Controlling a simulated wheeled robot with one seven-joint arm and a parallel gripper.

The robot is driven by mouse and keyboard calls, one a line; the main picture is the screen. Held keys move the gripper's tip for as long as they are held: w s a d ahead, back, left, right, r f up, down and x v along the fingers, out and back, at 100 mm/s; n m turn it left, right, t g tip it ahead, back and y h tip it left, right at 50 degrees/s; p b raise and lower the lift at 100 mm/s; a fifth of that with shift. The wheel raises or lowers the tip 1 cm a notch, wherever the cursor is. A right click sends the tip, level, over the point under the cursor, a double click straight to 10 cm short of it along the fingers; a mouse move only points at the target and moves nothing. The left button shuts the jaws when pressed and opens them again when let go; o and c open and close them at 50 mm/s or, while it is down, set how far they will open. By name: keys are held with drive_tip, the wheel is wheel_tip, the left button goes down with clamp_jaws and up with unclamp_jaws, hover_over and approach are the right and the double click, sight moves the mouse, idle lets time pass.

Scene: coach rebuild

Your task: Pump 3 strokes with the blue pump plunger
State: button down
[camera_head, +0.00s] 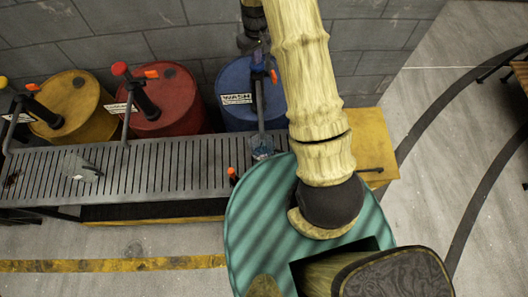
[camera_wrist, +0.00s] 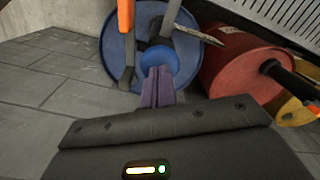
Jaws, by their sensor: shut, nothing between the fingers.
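The blue drum (camera_head: 238,112), labelled WASH, stands at the right end of the drum row, with a pump on top. Its blue plunger knob shows in the wrist view (camera_wrist: 160,58) as a round blue cap. My gripper (camera_wrist: 158,72) is shut and empty, its purple fingers pointing at the knob and overlapping its near edge in the picture. I cannot tell whether they touch it. In the head view my arm rises in front of the drum's right side and the fingertips cannot be made out. A small clear container (camera_head: 262,146) stands on the grate below the blue pump's long spout.
A red drum (camera_head: 176,98) and a yellow drum (camera_head: 78,103), each with a pump, stand to the left. A slatted metal grate (camera_head: 150,168) runs in front. A grey block wall (camera_head: 130,30) is close behind. Open floor (camera_head: 420,190) lies to the right.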

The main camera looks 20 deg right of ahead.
drive_tip(key=shift+s+f+b, duration=0.15)
drive_tip(key=shift+f+b, duration=0.2)
drive_tip(key=shift+f, duration=0.5)
drive_tip(key=shift+r, duration=0.1)
idle(0.3)
drive_tip(key=shift+r+p, duration=2.3)
drive_tip(key=shift+r, duration=1.25)
drive_tip(key=shift+f, duration=0.1)
drive_tip(key=shift+f+b, duration=0.55)
drive_tip(key=shift+f, duration=0.2)
